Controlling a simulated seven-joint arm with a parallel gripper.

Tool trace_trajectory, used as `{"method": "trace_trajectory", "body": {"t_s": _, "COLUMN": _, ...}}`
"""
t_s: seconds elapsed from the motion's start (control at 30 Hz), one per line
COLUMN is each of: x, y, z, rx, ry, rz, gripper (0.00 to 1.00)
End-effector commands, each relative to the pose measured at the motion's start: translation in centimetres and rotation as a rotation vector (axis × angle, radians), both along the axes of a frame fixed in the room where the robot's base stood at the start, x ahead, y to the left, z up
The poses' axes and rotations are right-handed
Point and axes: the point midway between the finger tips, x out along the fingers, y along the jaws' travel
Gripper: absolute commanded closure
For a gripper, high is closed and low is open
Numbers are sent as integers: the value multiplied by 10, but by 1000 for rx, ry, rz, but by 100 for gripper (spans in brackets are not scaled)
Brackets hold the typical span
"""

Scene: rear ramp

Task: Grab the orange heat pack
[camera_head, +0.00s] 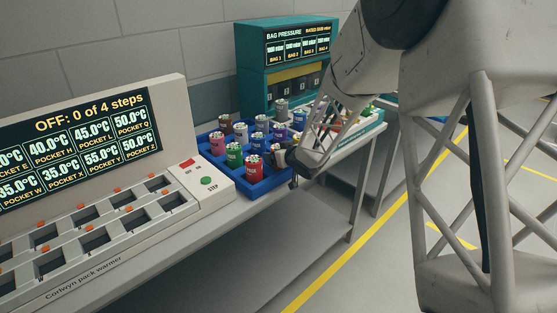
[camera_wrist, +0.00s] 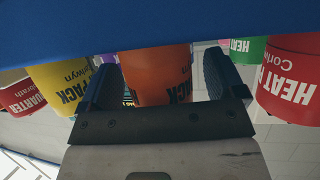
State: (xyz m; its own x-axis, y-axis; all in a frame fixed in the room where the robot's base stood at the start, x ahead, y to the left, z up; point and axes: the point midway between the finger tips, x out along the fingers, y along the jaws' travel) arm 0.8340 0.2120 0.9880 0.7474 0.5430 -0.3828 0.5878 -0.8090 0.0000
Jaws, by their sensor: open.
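The orange heat pack (camera_wrist: 157,75) shows in the middle of the wrist view, upright but seen upside down, with dark print on its right side. My gripper (camera_wrist: 160,62) is open, with one dark finger on each side of the orange pack. In the head view my gripper (camera_head: 283,155) is at the right front of the blue tray (camera_head: 262,188). I cannot make out the orange pack there; my gripper and arm cover that part.
A yellow pack (camera_wrist: 62,85) stands close to the left finger, and red (camera_wrist: 295,85) and green (camera_wrist: 247,48) packs stand to the right. Several other packs fill the tray. The pack warmer (camera_head: 100,232) is left of it, the teal bag pressure unit (camera_head: 253,90) behind.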

Motion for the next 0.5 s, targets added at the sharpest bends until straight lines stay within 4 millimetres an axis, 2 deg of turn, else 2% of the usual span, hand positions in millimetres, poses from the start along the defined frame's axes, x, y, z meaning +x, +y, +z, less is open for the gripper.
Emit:
{"method": "trace_trajectory", "body": {"t_s": 0.33, "x": 0, "y": 0, "z": 0, "rx": 0, "ry": 0, "rz": 0, "gripper": 11}}
{"method": "trace_trajectory", "body": {"t_s": 0.5, "x": 0, "y": 0, "z": 0, "rx": 0, "ry": 0, "rz": 0, "gripper": 37}}
